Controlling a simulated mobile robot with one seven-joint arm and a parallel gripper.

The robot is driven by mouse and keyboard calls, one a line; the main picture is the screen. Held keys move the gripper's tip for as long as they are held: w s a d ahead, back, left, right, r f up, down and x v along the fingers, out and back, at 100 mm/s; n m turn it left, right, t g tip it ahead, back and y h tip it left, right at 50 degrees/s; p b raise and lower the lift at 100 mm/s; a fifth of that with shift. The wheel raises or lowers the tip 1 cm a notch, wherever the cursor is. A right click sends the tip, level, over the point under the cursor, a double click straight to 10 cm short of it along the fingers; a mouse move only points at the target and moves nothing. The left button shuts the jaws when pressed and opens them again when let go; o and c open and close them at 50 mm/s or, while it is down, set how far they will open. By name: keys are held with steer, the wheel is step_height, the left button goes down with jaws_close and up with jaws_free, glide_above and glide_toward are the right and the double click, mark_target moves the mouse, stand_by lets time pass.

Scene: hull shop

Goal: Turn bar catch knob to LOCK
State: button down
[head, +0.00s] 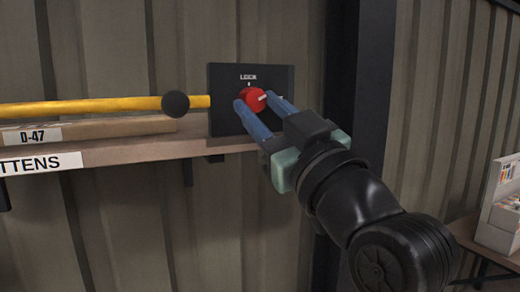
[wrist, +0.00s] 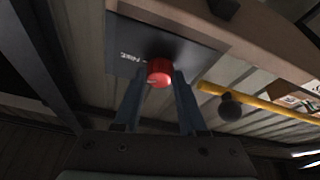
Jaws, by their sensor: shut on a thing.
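The red bar catch knob (head: 255,100) sits on a black plate (head: 224,82) on the wall, with the word LOCK and a small white mark above it. A pale pointer on the knob points to the right and slightly up, away from the LOCK mark. My gripper (head: 259,103) is shut on the knob, with one blue finger on each side. In the wrist view the red knob (wrist: 159,72) sits between the two fingertips (wrist: 160,80), in front of the dark plate (wrist: 185,50). A yellow bar (head: 95,105) with a black ball (head: 175,104) runs into the plate from the left.
A shelf (head: 110,155) with a D-47 label (head: 40,135) and a box lies below the bar. A dark post (head: 362,90) stands right of the plate. A table with a white rack (head: 503,205) stands at the far right.

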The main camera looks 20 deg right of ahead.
steer(key=n+y+b, duration=0.1)
steer(key=n, duration=0.1)
steer(key=n+y+b, duration=0.1)
steer(key=n+b, duration=0.1)
steer(key=shift+d+f+g, duration=0.2)
steer(key=shift+g, duration=0.1)
steer(key=n+b, duration=0.1)
steer(key=n+g+y+b, duration=0.1)
steer(key=n, duration=0.1)
steer(key=n+y+b, duration=0.1)
steer(key=n, duration=0.1)
steer(key=shift+d+r, duration=0.1)
steer(key=shift+r, duration=0.15)
steer(key=n, duration=0.1)
steer(key=n+g, duration=0.1)
steer(key=n+y, duration=0.1)
steer(key=n, duration=0.1)
steer(key=shift+d+r+g, duration=0.1)
steer(key=shift+r+g, duration=0.2)
steer(key=shift+g, duration=0.1)
steer(key=shift+r+n+g, duration=0.1)
steer(key=shift+n+g, duration=0.5)
steer(key=shift+n, duration=1.1)
steer(key=shift+c, duration=2.3)
jaws_free()
